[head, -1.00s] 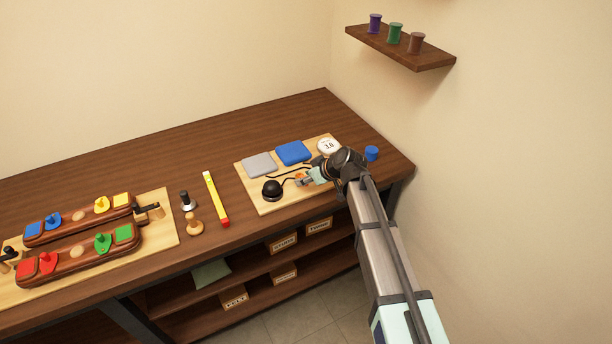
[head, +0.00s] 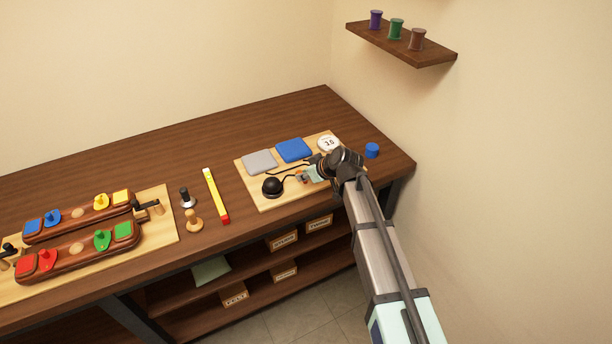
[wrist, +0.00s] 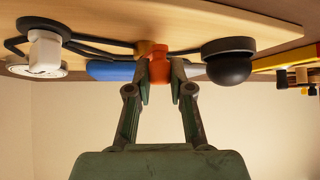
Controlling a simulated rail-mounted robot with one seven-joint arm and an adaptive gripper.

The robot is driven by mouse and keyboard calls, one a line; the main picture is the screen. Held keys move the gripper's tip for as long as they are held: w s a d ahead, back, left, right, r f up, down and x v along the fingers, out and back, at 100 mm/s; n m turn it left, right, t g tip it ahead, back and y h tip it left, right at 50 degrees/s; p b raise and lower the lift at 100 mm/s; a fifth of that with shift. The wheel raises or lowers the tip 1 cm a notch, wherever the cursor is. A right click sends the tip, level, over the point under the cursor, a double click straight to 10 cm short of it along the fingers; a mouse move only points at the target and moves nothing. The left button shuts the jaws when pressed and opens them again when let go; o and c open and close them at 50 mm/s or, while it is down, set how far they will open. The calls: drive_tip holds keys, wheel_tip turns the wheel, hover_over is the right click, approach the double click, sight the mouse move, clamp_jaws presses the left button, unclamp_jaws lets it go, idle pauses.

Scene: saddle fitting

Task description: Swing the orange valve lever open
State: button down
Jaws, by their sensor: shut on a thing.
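The orange valve lever (wrist: 160,65) is between the fingertips of my gripper (wrist: 159,72) in the wrist view, with both fingers against it. A brass-coloured piece (wrist: 148,48) shows beside the lever at the board. In the head view the lever (head: 300,176) is a small orange patch, mostly covered by my gripper (head: 308,175). The lever's exact angle cannot be told. The light wooden board (head: 247,185) carries the valve, and a round white gauge (head: 328,143) at its back right has a dark reading that looks like 15.
A black dome (head: 272,187) sits left of the lever. Blue (head: 293,150) and grey (head: 259,162) pads lie behind it. A blue cylinder (head: 372,150) stands right of the board. A yellow-red bar (head: 215,195) lies to the left. Black tubes cross the board.

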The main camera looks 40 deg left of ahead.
drive_tip(key=m+t, duration=0.1)
drive_tip(key=s+a+m+t+b, duration=0.1)
drive_tip(key=m, duration=0.1)
drive_tip(key=shift+s+t+h, duration=0.15)
drive_tip(key=shift+t+h, duration=0.15)
drive_tip(key=shift+h, duration=0.1)
drive_tip(key=m, duration=0.1)
drive_tip(key=a+m+t+h+b, duration=0.1)
drive_tip(key=shift+s+m+t, duration=0.25)
drive_tip(key=shift+m+t, duration=0.05)
drive_tip(key=shift+m, duration=0.1)
drive_tip(key=shift+s+a+f+m+t+h+b, duration=0.1)
drive_tip(key=shift+a+m+t+h+b, duration=0.25)
drive_tip(key=shift+m+b, duration=0.25)
drive_tip(key=shift+s+a+f+m+t+h+b, duration=0.1)
drive_tip(key=shift+m+t+h+b, duration=0.15)
drive_tip(key=shift+m+t+b, duration=0.3)
drive_tip(key=shift+a+m+t+h+b, duration=0.3)
drive_tip(key=shift+m+h+b, duration=0.3)
drive_tip(key=shift+m+b, duration=0.35)
drive_tip(key=shift+a+r+m+h+b, duration=0.15)
drive_tip(key=shift+m+h+b, duration=0.15)
drive_tip(key=shift+m, duration=0.2)
drive_tip(key=c, duration=1)
unclamp_jaws()
drive_tip(key=shift+c, duration=0.2)
